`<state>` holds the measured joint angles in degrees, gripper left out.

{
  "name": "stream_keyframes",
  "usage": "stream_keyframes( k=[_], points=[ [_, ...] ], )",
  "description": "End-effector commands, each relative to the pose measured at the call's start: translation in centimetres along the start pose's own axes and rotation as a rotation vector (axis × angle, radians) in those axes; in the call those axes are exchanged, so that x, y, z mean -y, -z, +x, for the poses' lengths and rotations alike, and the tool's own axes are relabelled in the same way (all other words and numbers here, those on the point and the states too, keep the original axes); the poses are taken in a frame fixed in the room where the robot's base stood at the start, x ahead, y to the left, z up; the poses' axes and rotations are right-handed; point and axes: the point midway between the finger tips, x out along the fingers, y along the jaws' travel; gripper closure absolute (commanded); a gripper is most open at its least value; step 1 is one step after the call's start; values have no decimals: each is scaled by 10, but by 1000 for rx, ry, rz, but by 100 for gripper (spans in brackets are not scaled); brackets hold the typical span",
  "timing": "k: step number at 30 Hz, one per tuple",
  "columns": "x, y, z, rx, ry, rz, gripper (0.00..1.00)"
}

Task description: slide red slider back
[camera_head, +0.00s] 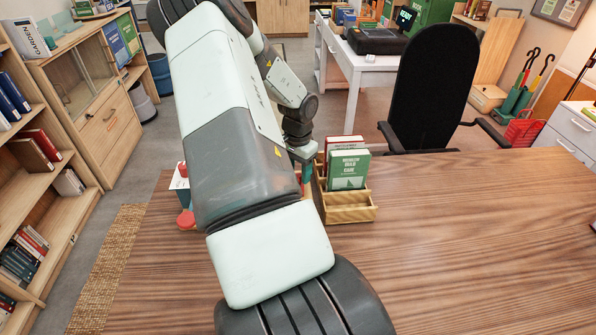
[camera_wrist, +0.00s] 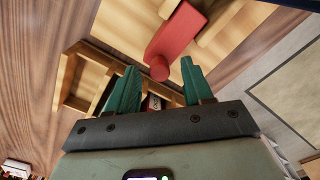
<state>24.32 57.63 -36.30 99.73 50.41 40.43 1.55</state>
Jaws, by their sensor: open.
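A red bar with a round knob at its near end (camera_wrist: 177,40), which looks like the red slider, shows at the top middle of the wrist view, against light wooden parts. My gripper (camera_wrist: 160,88) has two green fingers spread apart, with no object clearly held between them. The red knob appears just beyond the fingertips, near the gap between them. I cannot tell whether they touch. In the head view my arm covers most of this area, and only a bit of a green finger shows beside the wooden holder. The red bar cannot be made out for sure there.
On the wooden table (camera_head: 470,245), a wooden holder (camera_head: 350,213) with a green book (camera_head: 347,169) and a red book stands right of my arm. Small red and blue things (camera_head: 186,218) show left of it. A black chair (camera_head: 432,90) stands behind. The table's right side is clear.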

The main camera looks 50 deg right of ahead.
Motion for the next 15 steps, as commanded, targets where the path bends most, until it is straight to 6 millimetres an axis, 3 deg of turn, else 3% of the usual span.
stream_keyframes(
  k=[15],
  points=[
    [1, 0, -92, -2, 4, 0, 49]
  ],
)
